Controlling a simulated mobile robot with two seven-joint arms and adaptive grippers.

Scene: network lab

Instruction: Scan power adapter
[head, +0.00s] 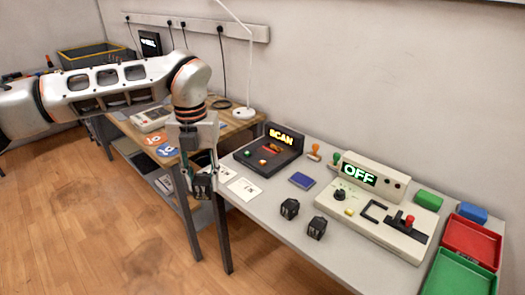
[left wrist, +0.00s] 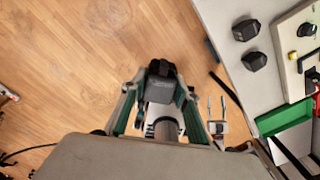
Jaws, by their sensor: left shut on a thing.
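My left gripper (head: 203,180) is shut on a black power adapter (head: 202,188), held in front of the left end of the grey table. The left wrist view shows the adapter (left wrist: 161,78) between the green-lined fingers (left wrist: 160,98), over the wooden floor. The dark scanner (head: 268,150) with a lit SCAN display stands on the table, behind and right of the gripper. Two more black adapters, one nearer the scanner (head: 290,208) and one nearer the front edge (head: 317,228), sit on the table. A small two-pronged part, perhaps my right gripper (left wrist: 218,112), shows in the left wrist view.
A beige console (head: 372,215) reads OFF. Red (head: 470,243) and green (head: 460,275) trays stand at the right end. A wooden bench (head: 225,127) with a lamp adjoins at left.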

